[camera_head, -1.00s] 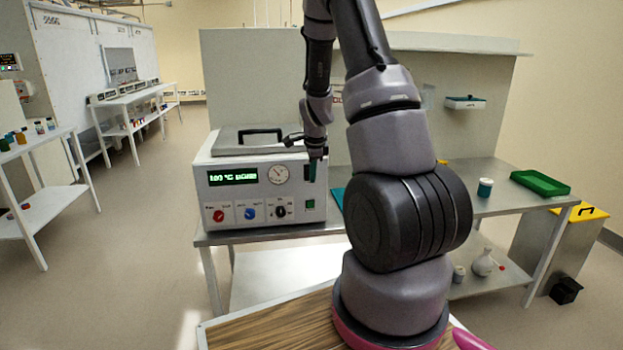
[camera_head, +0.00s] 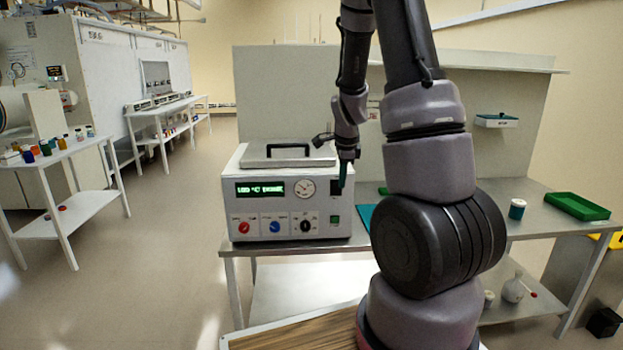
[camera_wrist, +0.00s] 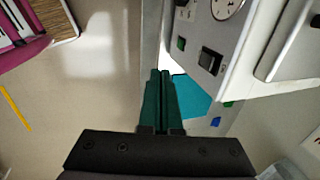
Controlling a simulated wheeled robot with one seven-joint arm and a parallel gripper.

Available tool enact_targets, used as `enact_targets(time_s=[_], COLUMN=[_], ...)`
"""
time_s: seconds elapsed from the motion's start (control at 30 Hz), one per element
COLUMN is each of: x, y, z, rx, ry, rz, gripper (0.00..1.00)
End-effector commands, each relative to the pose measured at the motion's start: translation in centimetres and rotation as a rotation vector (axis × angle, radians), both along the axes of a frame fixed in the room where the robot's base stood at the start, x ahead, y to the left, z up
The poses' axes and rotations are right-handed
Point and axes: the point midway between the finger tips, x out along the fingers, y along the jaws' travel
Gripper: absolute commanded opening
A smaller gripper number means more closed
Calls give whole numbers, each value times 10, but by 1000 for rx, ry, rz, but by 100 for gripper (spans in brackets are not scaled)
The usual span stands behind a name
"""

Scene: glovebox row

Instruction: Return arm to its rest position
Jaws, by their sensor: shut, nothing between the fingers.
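My gripper (camera_head: 343,174) hangs down in front of the right side of a white heated instrument in the head view. In the wrist view its green fingers (camera_wrist: 160,75) are together with nothing between them. The instrument (camera_head: 283,195) has a lit green display, a dial, knobs and a lid with a black handle. In the wrist view its front panel (camera_wrist: 208,30) is close to the fingers on the right; I cannot tell the exact gap. My arm covers the middle right of the head view.
The instrument stands on a metal bench (camera_head: 535,212), with a teal mat (camera_head: 366,215), a blue-green jar (camera_head: 517,209) and a green tray (camera_head: 577,206). A white shelf table (camera_head: 70,203) with bottles stands at left. Open floor (camera_head: 170,240) lies between.

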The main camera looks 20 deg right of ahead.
Motion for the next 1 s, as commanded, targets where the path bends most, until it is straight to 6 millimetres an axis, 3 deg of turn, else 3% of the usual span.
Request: enact_targets(time_s=[0.17,0.27,0.37,0.5,0.7,0.83,1.0], x=[-1,-6,-18,-48,-105,-147,-196], y=[3,13,31,59,94,113,131], z=[6,28,65,121,187,219,242], rx=[2,6,4,-25,-119,-213,-343], ry=[-6,-27,-61,-123,-214,-269,-315], rz=[19,90,221,456,791,1003,1228], gripper=[0,0,0,0,0,0,0])
